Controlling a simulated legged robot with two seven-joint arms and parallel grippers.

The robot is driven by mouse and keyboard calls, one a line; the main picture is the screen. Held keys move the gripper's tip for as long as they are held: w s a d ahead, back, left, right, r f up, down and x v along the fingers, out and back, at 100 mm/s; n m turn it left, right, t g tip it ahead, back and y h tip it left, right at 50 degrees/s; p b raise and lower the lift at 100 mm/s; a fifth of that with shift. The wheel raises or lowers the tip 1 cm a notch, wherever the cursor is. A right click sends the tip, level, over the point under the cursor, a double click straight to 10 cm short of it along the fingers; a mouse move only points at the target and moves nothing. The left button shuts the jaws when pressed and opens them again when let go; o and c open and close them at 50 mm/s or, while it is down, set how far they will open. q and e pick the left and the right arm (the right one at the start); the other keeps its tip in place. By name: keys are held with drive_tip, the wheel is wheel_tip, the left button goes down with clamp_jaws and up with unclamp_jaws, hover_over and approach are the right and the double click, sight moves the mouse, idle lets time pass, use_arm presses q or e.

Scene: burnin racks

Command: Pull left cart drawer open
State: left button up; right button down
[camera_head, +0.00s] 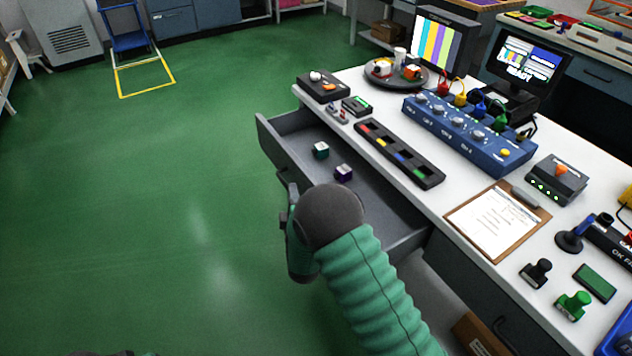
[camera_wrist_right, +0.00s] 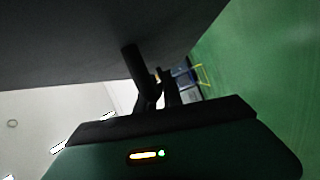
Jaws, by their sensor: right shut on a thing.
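The left cart drawer (camera_head: 268,137) is grey and stands pulled out from under the white bench top in the head view. A teal cube (camera_head: 320,150) and a purple cube (camera_head: 343,173) lie inside it. My right gripper (camera_head: 289,194) is at the outer face of the drawer front, shut on the dark drawer handle (camera_head: 282,176). My own forearm hides part of the drawer front and its near corner. In the right wrist view, the dark fingers (camera_wrist_right: 152,93) meet the handle (camera_wrist_right: 131,62) beside the grey drawer front (camera_wrist_right: 65,45).
The white bench top (camera_head: 455,180) carries a blue knob box (camera_head: 470,132), a clipboard (camera_head: 497,217), a slotted black strip (camera_head: 400,155) and stamps. The green floor (camera_head: 150,200) left of the drawer is clear. A cardboard box (camera_head: 480,335) sits below the bench.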

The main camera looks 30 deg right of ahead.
drive_tip(key=s+a+p, duration=0.1)
drive_tip(key=a, duration=1.4)
drive_tip(key=shift+s+f+p, duration=0.25)
drive_tip(key=shift+f+p, duration=0.1)
drive_tip(key=shift+p, duration=0.05)
drive_tip(key=c, duration=1.5)
unclamp_jaws()
drive_tip(key=shift+w, duration=0.1)
drive_tip(key=shift+r, duration=0.2)
drive_tip(key=shift+d, duration=0.1)
